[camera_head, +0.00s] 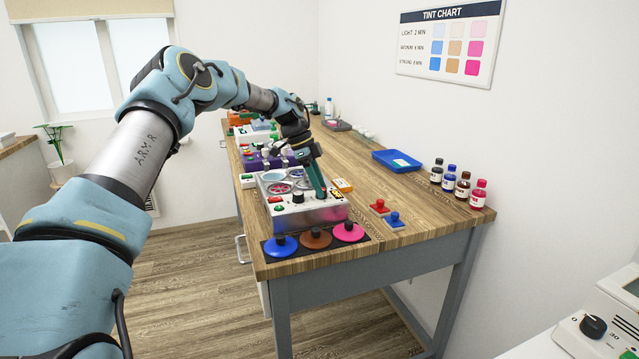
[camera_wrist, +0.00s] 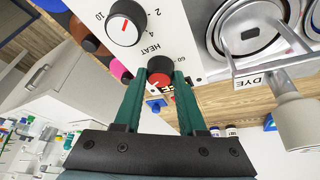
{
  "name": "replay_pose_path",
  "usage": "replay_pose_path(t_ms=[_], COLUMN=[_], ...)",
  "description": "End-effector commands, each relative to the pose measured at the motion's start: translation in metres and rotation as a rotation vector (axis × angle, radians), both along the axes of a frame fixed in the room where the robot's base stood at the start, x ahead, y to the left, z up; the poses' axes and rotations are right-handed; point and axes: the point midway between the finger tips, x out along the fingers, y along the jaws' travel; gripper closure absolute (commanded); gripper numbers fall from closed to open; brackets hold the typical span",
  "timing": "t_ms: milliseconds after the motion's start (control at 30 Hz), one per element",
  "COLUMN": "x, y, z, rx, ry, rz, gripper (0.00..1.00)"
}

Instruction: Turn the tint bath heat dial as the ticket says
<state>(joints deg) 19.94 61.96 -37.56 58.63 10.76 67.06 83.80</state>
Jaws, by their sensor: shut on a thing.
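The tint bath (camera_head: 313,213) is a metallic box with a white top panel at the front of the bench. In the wrist view its panel (camera_wrist: 193,67) carries a black dial (camera_wrist: 124,24) with a white face, a red pointer and the numbers 10, 2 and 4. The word HEAT is printed between this dial and a black-and-red knob (camera_wrist: 159,76); I cannot tell which it labels. My gripper (camera_head: 319,192) is down at the panel, its green fingers shut on the black-and-red knob, beside a printed 60. The knob's pointer is hidden. No ticket is readable.
Blue, brown and pink discs (camera_head: 315,238) lie before the bath. Red (camera_head: 379,206) and blue (camera_head: 394,220) pieces stand to its right. A blue tray (camera_head: 396,161) and several bottles (camera_head: 463,186) are farther right. A tint chart (camera_head: 451,43) hangs on the wall.

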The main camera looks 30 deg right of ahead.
Motion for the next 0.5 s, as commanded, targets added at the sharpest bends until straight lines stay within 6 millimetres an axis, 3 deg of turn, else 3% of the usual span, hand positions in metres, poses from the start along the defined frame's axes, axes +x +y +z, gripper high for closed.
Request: replay_pose_path(t_ms=[500], x=[0.0015], y=[-0.001], z=[-0.001], rx=[0.004], ry=[0.0], rz=[-0.371], gripper=[1.0])
